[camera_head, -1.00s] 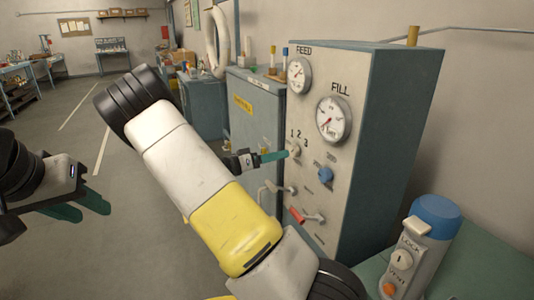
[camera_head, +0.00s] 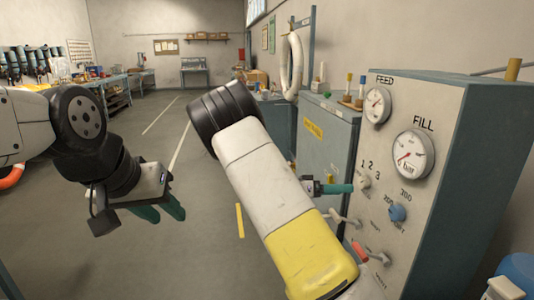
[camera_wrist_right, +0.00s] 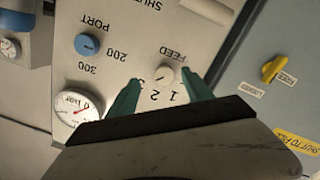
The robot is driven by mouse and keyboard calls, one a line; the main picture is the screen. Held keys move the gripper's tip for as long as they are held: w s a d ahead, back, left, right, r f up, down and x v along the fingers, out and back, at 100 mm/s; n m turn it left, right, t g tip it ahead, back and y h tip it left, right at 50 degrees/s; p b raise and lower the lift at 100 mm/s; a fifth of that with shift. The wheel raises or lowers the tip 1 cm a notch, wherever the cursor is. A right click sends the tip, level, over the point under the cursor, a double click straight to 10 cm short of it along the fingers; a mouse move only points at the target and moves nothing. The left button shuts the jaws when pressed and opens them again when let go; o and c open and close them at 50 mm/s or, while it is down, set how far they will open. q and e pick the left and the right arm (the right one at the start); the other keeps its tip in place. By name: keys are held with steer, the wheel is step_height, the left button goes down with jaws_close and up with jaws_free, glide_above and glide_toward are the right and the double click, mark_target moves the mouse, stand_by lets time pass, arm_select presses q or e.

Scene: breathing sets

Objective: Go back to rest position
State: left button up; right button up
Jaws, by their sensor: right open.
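My left gripper (camera_head: 165,214) hangs at the left of the head view, over the floor and away from the panel. Its two teal fingers hold nothing that I can see, and I cannot tell how far apart they are. My right gripper (camera_head: 352,188) is at the grey panel (camera_head: 455,190), partly behind my own forearm. In the right wrist view its teal fingers (camera_wrist_right: 162,92) are apart, on either side of the pale feed knob (camera_wrist_right: 163,76). I cannot tell whether they touch it.
The panel carries a feed gauge (camera_head: 377,105), a fill gauge (camera_head: 412,155), a blue knob (camera_head: 397,212) and a red-handled valve (camera_head: 360,250). A grey cabinet (camera_head: 325,140) stands beside it. The floor (camera_head: 150,265) at the left is open. Workbenches line the back.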

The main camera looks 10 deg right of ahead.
steer(key=s+a+f+n+g+y, duration=0.1)
steer(key=s+a+n+g+y, duration=0.15)
steer(key=s+y, duration=1)
steer(key=s+a+r+n+t+y, duration=0.7)
steer(key=s+a+r+n+t, duration=0.1)
steer(key=s+a+r, duration=0.3)
step_height(320, 180, up, 2)
steer(key=shift+s+a+r, duration=0.1)
steer(key=shift+s+a, duration=0.05)
steer(key=shift+a, duration=0.4)
steer(key=shift+n, duration=0.25)
